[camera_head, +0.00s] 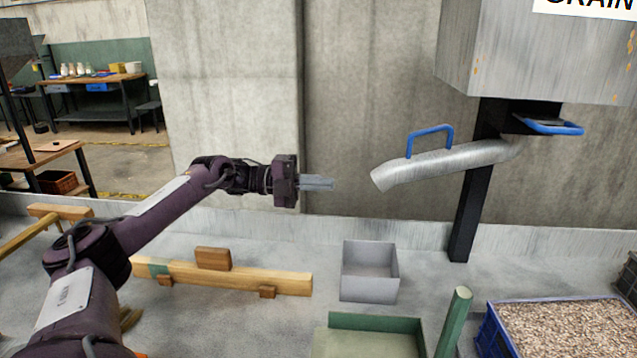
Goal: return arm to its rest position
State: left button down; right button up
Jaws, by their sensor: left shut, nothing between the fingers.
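My left arm (160,207) comes in from the lower left and reaches up toward the middle of the picture. Its gripper (328,184) is shut and empty, with its fingers pointing right in the air. The fingertips stop a little left of the mouth of a metal spout (440,163) and are apart from it. My right gripper is not in view.
The spout has a blue handle (430,130) and hangs by a dark post (468,210) under a grey hopper (550,50). Below are a wooden beam (240,276), a grey box (368,290), a green bin (370,348), a green post (453,320) and a blue-rimmed grain crate (490,335).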

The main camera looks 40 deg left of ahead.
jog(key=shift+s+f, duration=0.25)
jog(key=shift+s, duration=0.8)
